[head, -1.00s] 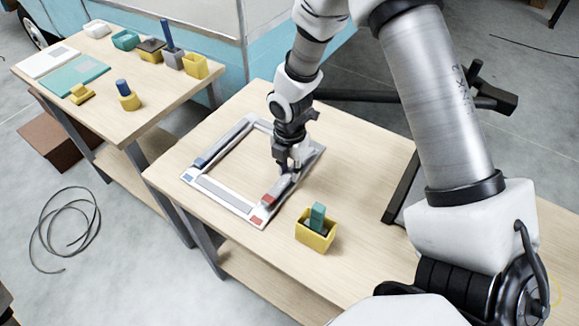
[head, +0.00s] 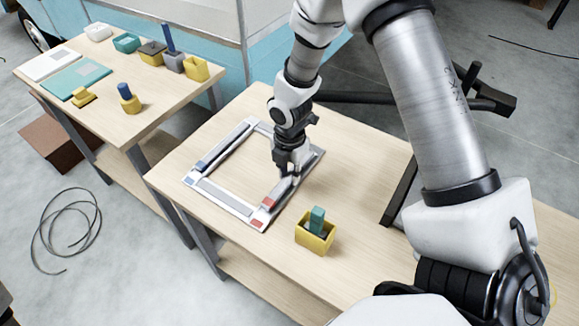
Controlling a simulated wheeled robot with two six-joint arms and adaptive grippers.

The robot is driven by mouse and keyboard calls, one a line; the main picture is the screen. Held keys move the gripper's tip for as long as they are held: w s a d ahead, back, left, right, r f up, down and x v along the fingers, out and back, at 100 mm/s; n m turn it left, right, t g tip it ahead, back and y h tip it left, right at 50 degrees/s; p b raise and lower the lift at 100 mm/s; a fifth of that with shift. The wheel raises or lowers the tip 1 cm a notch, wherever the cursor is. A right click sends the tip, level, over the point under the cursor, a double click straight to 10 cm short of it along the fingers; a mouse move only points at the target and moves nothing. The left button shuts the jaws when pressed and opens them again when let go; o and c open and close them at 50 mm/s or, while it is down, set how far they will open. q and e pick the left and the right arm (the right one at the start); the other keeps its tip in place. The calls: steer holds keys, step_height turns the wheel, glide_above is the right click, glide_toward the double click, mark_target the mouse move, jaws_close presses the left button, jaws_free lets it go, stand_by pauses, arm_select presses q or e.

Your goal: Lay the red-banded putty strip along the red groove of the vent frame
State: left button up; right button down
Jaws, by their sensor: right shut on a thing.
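The vent frame (head: 190,184) is a pale square frame lying flat on the near wooden table, with a red patch (head: 258,223) at its near right corner and a blue patch at its left corner. A grey putty strip with a red band (head: 269,203) lies along the frame's right side, over the side that bears the red patch. My right gripper (head: 288,176) is shut on the red-banded strip, near the strip's middle. Whether the strip is seated in the groove cannot be told. A blue-banded strip (head: 203,165) lies along the frame's left side. My left gripper is out of view.
A yellow box (head: 315,238) with a teal-handled thing stands right of the frame. A second table (head: 130,75) at the left carries several containers, a teal board and yellow items.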

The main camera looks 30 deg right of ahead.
steer(key=shift+f, duration=0.5)
stand_by(0.6)
steer(key=c, duration=0.9)
jaws_free()
steer(key=shift+r, duration=0.1)
step_height(320, 180, up, 12)
